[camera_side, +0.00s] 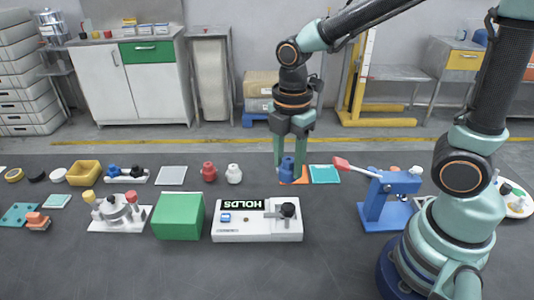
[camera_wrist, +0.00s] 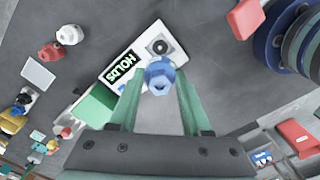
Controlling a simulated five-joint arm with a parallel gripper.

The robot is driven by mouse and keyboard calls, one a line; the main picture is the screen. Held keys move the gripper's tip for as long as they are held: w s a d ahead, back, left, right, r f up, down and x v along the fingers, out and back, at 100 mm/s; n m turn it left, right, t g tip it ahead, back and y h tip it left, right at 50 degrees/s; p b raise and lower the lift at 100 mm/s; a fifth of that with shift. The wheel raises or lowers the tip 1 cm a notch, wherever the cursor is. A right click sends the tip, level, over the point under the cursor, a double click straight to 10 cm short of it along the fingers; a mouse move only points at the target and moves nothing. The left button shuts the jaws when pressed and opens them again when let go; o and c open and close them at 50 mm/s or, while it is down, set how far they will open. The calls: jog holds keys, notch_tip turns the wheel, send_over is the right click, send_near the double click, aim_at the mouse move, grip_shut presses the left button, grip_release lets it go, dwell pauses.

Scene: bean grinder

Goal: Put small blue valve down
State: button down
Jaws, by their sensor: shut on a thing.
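The small blue valve (camera_side: 287,171) is between the fingers of my gripper (camera_side: 289,164), which is shut on it. In the side view it hangs upright, low at the orange mat (camera_side: 303,179); whether it touches the mat cannot be told. In the wrist view the blue valve (camera_wrist: 159,78) sits between the green fingertips of my gripper (camera_wrist: 160,90), its hexagonal top showing. The fingers and valve hide part of the orange mat.
A teal mat (camera_side: 325,174) lies just right of the orange one. A white valve (camera_side: 233,174) and a red valve (camera_side: 209,172) stand to the left. The white HOLDS box (camera_side: 257,232) and green block (camera_side: 180,222) are in front. A blue press (camera_side: 386,205) stands right.

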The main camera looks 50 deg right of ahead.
notch_tip(320, 180, up, 8)
jog(key=shift+f, duration=0.15)
jog(key=shift+w+d+r, duration=0.15)
jog(key=shift+d+r, duration=0.05)
jog(key=shift+d, duration=0.1)
jog(key=w+d, duration=0.3)
jog(key=d, duration=0.6)
send_over(324, 174)
jog(key=f, duration=0.2)
notch_tip(324, 174, down, 19)
jog(key=shift+d+f, duration=0.15)
jog(key=shift+f, duration=0.05)
jog(key=shift+f, duration=0.1)
jog(key=shift+c, duration=1.8)
grip_release()
